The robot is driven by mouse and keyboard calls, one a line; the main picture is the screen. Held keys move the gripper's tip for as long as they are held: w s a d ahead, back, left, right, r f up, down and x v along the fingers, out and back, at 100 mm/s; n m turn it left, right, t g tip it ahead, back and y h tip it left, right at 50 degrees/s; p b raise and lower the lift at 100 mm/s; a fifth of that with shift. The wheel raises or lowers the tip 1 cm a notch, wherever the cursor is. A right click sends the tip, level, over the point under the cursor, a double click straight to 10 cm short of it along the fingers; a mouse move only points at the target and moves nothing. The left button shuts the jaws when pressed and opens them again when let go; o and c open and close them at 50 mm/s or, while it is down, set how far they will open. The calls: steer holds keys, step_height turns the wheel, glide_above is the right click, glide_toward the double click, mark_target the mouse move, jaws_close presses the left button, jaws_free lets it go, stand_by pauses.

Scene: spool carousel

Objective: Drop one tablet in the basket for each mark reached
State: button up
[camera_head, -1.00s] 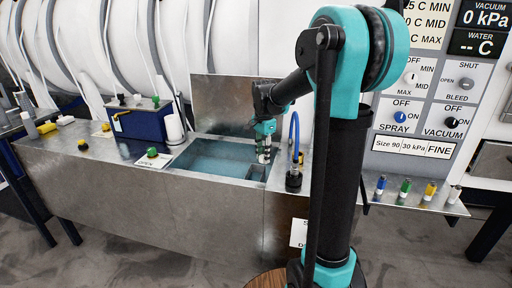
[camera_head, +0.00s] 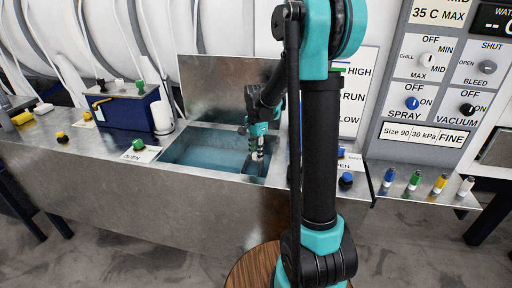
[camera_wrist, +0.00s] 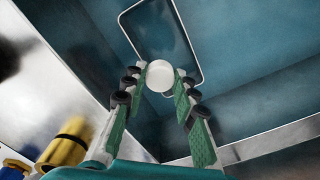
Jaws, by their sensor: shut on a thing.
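My gripper (camera_head: 257,157) reaches down over the right end of the open metal tank (camera_head: 187,158), which has blue-green inside. In the wrist view, its green-padded fingers are shut on a round white tablet (camera_wrist: 160,76) at their tips. Beyond the tablet, a rounded rectangular outline with a thin pale rim (camera_wrist: 150,12) lies in the tank. I cannot tell whether this outline is the basket. The tablet is too small to make out clearly in the head view.
A green knob (camera_head: 138,144) stands by an OPEN label left of the tank. A blue box (camera_head: 125,108) and white cylinder (camera_head: 161,117) stand behind it. Several coloured bottles (camera_head: 415,180) line the right shelf. A control panel (camera_head: 425,90) rises behind. A blurred yellow thing (camera_wrist: 66,145) is near the wrist.

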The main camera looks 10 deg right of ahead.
steer(key=shift+f, duration=1.3)
steer(key=o, duration=1)
steer(key=shift+r, duration=0.1)
step_height(320, 180, up, 12)
steer(key=shift+f, duration=0.1)
